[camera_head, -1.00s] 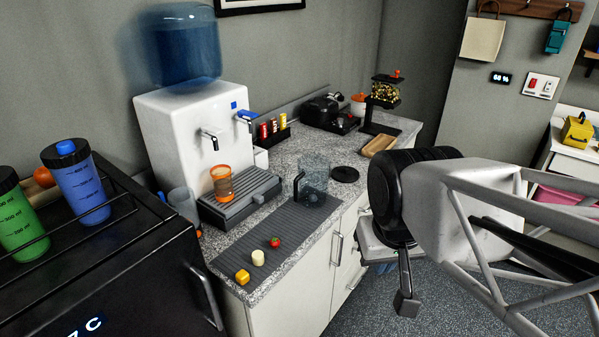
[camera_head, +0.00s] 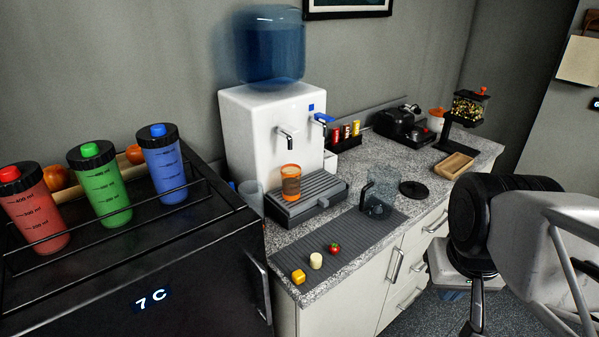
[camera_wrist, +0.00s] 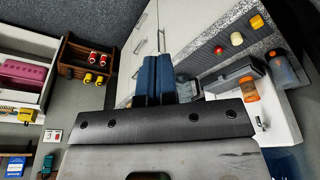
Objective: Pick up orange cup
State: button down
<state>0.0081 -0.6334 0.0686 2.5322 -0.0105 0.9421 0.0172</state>
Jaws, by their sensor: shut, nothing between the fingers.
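The orange cup (camera_head: 291,183) is see-through with orange bands and stands upright on the drip tray of the white water dispenser (camera_head: 262,135). It also shows in the wrist view (camera_wrist: 249,88), right of my gripper. My gripper (camera_wrist: 155,62) shows in the wrist view as two blue-grey fingers shut together and empty. It is well apart from the cup. In the head view the fingers cannot be made out; my arm is at the right edge.
A clear jug (camera_head: 378,192) stands on the grey mat (camera_head: 350,236) beside the dispenser, with a yellow cube (camera_head: 298,277), a pale cylinder (camera_head: 316,261) and a strawberry (camera_head: 334,248) in front. Bottles (camera_head: 165,165) stand on the black fridge.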

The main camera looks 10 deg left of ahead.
jog(key=shift+c, duration=1.1)
grip_release()
jog(key=shift+w, duration=0.1)
jog(key=n+t+y, duration=0.4)
jog(key=t, duration=0.6)
send_near(293, 191)
jog(key=x, duration=0.4)
jog(key=shift+a+f, duration=0.15)
jog(key=shift+f, duration=0.05)
jog(key=shift+w, duration=0.15)
jog(key=shift+x, duration=1.2)
